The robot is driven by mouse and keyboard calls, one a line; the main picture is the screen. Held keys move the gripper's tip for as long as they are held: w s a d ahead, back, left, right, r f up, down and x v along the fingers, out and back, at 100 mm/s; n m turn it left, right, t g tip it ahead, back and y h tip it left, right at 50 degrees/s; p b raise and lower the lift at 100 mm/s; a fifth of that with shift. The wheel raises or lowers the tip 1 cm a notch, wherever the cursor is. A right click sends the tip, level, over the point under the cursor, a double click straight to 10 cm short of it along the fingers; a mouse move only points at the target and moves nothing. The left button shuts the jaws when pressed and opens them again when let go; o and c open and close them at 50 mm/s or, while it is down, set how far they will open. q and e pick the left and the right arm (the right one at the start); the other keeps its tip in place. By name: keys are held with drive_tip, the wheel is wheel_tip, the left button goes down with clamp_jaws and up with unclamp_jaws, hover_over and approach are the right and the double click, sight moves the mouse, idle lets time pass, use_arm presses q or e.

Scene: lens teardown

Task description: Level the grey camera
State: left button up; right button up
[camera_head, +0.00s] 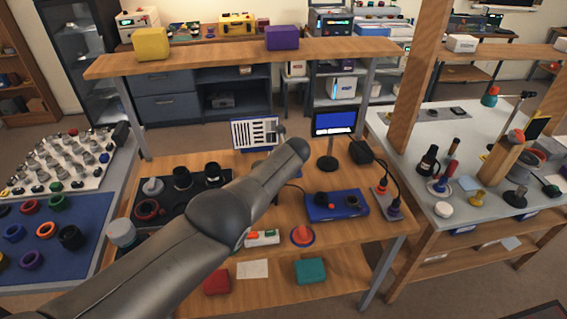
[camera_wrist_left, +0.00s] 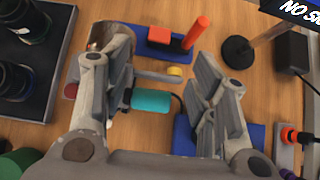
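My left gripper (camera_wrist_left: 164,62) is open, its two fingers spread above the wooden bench. Between and below the fingers are a teal cylinder (camera_wrist_left: 151,100), a grey bar (camera_wrist_left: 158,76) and a small yellow cap (camera_wrist_left: 174,71). I cannot tell whether the grey bar belongs to a camera. A blue base (camera_wrist_left: 150,46) with a red block and an orange-red handle (camera_wrist_left: 195,33) lies beyond the fingertips. In the head view my left arm crosses the bench and hides its middle. No grey camera can be clearly picked out. My right gripper is not in view.
A monitor (camera_head: 334,122) stands at the bench's back, beside a white striped chart (camera_head: 255,133). A black tray (camera_head: 193,207) with dark lenses is at left. A blue box (camera_head: 336,205) sits at right. A wooden shelf (camera_head: 220,50) spans above the back edge.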

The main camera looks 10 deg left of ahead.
use_arm(q)
drive_tip(key=shift+s+f, duration=0.25)
drive_tip(key=shift+s, duration=0.05)
drive_tip(key=shift+d, duration=0.1)
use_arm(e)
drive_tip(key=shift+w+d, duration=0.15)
use_arm(q)
drive_tip(key=shift+r, duration=0.1)
drive_tip(key=shift+s+d+r, duration=0.1)
drive_tip(key=shift+s, duration=0.1)
drive_tip(key=shift+v, duration=2.95)
drive_tip(key=shift+w+r, duration=0.15)
drive_tip(key=shift+r, duration=0.05)
